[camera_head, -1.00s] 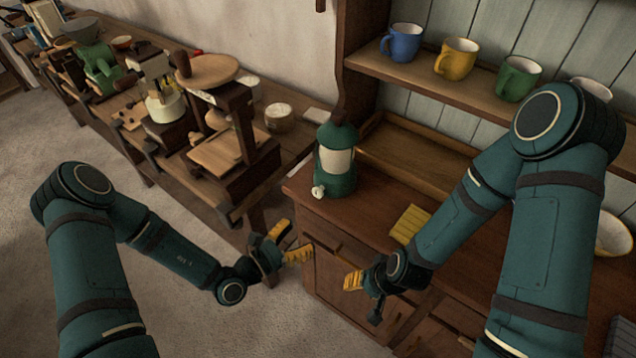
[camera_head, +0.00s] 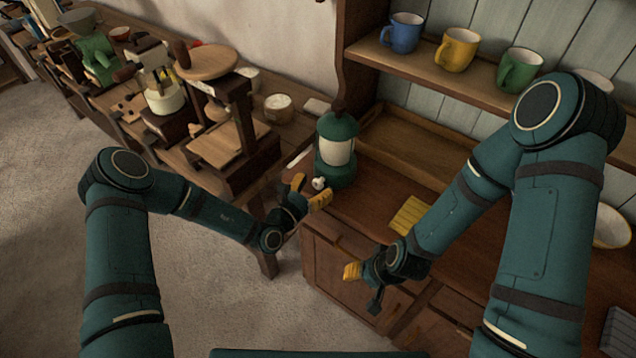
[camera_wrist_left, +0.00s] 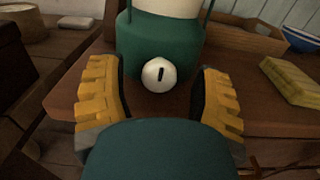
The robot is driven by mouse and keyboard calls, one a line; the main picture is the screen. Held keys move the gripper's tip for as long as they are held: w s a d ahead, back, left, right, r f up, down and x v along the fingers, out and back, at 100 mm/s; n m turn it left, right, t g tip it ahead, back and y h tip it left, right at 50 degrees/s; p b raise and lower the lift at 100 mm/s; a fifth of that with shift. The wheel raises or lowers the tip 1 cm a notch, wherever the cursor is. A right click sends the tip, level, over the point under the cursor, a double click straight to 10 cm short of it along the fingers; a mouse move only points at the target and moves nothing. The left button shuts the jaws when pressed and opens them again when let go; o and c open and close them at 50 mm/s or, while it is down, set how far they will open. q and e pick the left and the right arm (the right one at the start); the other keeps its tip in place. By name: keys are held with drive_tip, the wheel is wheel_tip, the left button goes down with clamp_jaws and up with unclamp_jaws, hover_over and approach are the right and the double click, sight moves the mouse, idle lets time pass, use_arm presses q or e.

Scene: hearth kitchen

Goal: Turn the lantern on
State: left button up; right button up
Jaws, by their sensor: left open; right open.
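The green lantern (camera_head: 336,168) with a cream glass stands upright at the left end of the wooden cabinet top. Its white round knob (camera_head: 319,183) faces the front left. In the left wrist view the knob (camera_wrist_left: 159,75) has a dark upright slot and lies between and beyond the yellow fingers. My left gripper (camera_head: 309,192) is open at the knob, one finger on each side; I see no contact. My right gripper (camera_head: 362,272) is open and empty in front of the cabinet drawers; part of it is hidden by its own wrist.
A yellow cloth or sponge (camera_head: 410,215) lies on the cabinet top, right of the lantern. A wooden tray (camera_head: 420,150) stands behind. Blue, yellow and green mugs (camera_head: 457,50) stand on the shelf above. A cluttered workbench (camera_head: 215,150) is at the left.

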use_arm(q)
drive_tip(key=shift+x, duration=0.8)
drive_tip(key=shift+c, duration=0.2)
clamp_jaws()
drive_tip(key=shift+r+n+p, duration=0.15)
drive_tip(key=shift+n+p, duration=0.9)
drive_tip(key=shift+n, duration=0.05)
drive_tip(key=shift+f+n+p, duration=0.2)
drive_tip(key=shift+n+p, duration=0.3)
drive_tip(key=shift+n, duration=0.5)
drive_tip(key=shift+o, duration=0.2)
unclamp_jaws()
drive_tip(key=shift+a, duration=0.1)
